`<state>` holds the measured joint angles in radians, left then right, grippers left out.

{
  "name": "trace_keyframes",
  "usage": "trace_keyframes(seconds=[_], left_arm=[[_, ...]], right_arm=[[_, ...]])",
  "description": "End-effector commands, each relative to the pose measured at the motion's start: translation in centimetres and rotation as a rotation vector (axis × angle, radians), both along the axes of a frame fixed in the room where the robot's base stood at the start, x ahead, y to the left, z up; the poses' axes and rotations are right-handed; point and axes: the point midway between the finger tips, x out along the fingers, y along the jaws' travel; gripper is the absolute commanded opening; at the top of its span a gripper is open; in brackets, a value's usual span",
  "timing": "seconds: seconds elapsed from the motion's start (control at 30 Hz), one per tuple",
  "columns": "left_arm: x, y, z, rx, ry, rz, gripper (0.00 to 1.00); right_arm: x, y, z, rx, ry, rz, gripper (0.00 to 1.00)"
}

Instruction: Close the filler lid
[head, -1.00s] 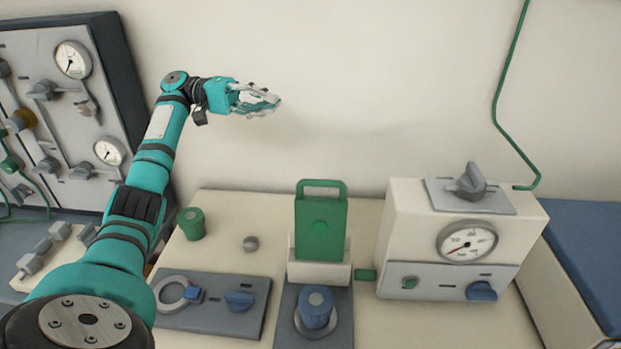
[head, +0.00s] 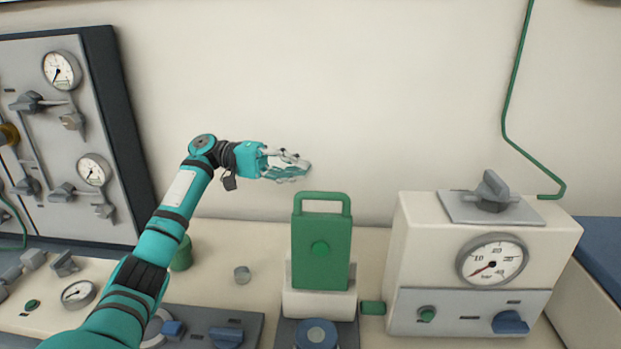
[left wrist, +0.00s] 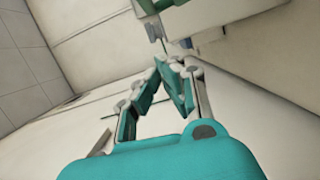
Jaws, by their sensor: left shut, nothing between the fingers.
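A green plate (head: 336,265) with a loop handle on top and a round green knob on its face stands upright in a white block (head: 318,303). No part is labelled as the filler lid; this upright plate looks most like it, but I cannot be sure. My left gripper (head: 296,165) is up and behind the plate's handle, slightly to its left, apart from it, against the wall in the picture. Its fingers are shut and empty. They also show close together in the left wrist view (left wrist: 172,72). My right gripper is not in view.
A cream box with a pressure gauge (head: 492,259) and a grey top knob (head: 492,190) stands on the right. A blue round knob (head: 316,335) is in front of the plate. A green cup (head: 182,254) is partly behind my left arm. A gauge panel (head: 70,150) stands at left.

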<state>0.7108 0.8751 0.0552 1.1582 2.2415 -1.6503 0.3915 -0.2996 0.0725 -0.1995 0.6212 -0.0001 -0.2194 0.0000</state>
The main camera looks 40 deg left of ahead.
Motion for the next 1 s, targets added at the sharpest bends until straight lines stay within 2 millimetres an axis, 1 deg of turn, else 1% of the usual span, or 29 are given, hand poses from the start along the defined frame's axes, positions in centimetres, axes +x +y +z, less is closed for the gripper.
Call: trace_keyframes(seconds=[0.03, 0.13, 0.3, 0.53, 1.0], left_arm=[[0.3, -1.3, 0.1, 0.000, 0.000, -0.005, 0.00], [0.9, -3.3, 0.1, 0.000, 0.000, -0.004, 0.00], [-1.0, -4.3, -0.2, 0.002, 0.004, -0.001, 0.00], [-2.3, -5.0, -0.3, 0.001, 0.001, 0.001, 0.00], [-2.5, -5.1, -0.3, 0.002, -0.004, 0.001, 0.00]], right_arm=[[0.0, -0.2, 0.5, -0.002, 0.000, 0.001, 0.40], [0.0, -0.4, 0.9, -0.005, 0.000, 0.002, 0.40], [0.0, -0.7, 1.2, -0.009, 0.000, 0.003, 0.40], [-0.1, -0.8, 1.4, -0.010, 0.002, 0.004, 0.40], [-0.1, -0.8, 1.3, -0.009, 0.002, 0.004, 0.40]])
